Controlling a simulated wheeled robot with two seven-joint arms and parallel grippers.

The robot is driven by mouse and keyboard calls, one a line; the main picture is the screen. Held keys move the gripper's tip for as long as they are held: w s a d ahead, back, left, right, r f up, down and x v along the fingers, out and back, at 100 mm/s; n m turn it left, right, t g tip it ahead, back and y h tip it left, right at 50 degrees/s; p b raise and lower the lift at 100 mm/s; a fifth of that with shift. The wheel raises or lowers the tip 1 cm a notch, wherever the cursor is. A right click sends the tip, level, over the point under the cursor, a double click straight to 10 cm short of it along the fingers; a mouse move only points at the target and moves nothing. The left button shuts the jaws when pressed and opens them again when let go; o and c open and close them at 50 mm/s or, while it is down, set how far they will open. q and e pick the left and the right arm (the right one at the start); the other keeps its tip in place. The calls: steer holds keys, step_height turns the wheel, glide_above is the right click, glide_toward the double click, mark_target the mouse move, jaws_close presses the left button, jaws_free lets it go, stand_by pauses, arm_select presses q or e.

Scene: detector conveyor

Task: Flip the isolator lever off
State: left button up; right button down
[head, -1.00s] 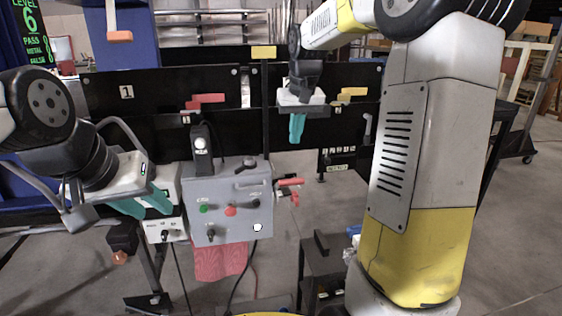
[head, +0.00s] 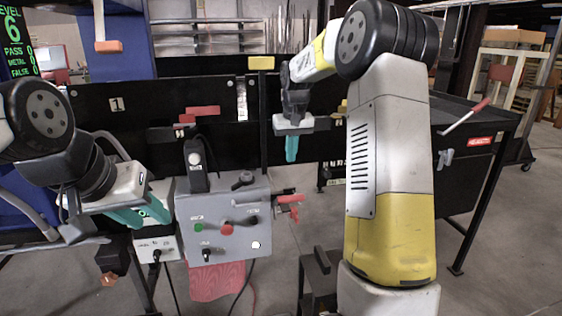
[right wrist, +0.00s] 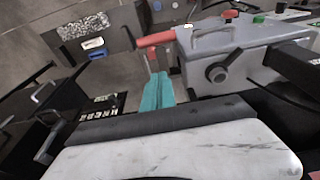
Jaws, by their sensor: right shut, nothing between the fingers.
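The grey isolator box (head: 222,245) stands in the middle of the head view. A red lever (head: 289,198) sticks out from its right side; it also shows in the right wrist view (right wrist: 156,39). A black rotary handle (head: 243,180) sits on the box's upper part, also in the right wrist view (right wrist: 217,73). I cannot tell for certain which of these is the isolator lever. My right gripper (head: 291,158) is shut and empty, pointing down above and behind the red lever, apart from it. My left gripper (head: 152,220) is open and empty, left of the box.
Green and red buttons (head: 227,229) and black knobs are on the box face. A black device (head: 195,163) stands on its top left. A white unit (head: 156,249) sits at its left. Black panels (head: 95,110) run behind. A dark table (head: 480,118) stands at right.

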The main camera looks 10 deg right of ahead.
step_height(320, 180, down, 10)
steer(key=shift+s+f, duration=0.15)
steer(key=shift+f, duration=0.05)
steer(key=shift+s+f, duration=0.25)
steer(key=shift+f, duration=0.15)
